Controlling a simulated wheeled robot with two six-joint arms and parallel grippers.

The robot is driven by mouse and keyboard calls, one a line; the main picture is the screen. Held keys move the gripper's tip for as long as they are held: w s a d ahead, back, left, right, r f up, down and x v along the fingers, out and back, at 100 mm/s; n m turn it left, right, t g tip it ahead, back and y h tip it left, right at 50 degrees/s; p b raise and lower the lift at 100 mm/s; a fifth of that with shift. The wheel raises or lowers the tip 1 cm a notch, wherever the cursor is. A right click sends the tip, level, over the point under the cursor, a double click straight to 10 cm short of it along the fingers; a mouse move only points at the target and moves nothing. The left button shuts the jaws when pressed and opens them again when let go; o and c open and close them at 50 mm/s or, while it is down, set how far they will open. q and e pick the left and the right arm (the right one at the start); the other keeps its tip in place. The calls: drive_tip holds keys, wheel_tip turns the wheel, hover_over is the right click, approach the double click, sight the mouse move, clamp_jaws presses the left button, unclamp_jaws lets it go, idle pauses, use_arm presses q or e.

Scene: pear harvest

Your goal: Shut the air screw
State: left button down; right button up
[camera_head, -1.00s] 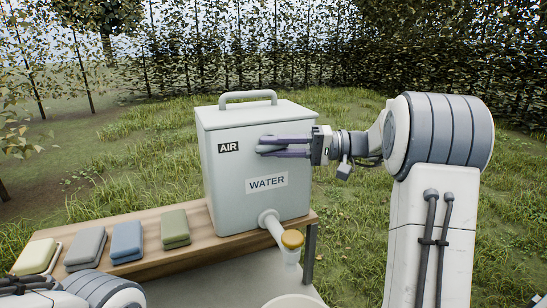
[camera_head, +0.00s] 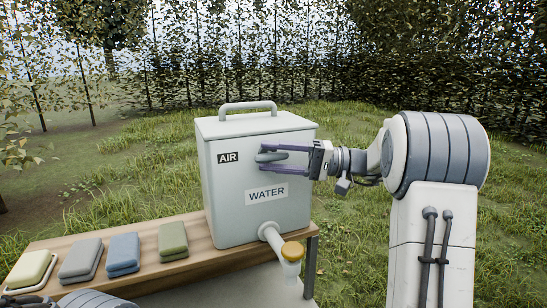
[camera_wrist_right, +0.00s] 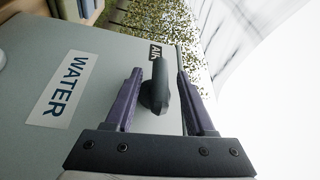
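My right gripper (camera_head: 264,155) is open, with one purple finger above the screw and one below. In the right wrist view the screw (camera_wrist_right: 156,85) stands between the two spread fingers, with a visible gap on each side. My left gripper is out of view; only part of my left arm shows at the bottom left.
The tank stands on a wooden shelf (camera_head: 195,262). Several folded cloths or pads (camera_head: 123,254) lie left of the tank. Grass and hedges lie behind.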

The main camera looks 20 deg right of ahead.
drive_tip(key=v, duration=1)
drive_tip(key=shift+d+b, duration=0.2)
drive_tip(key=shift+b, duration=0.2)
drive_tip(key=shift+s+f, duration=0.1)
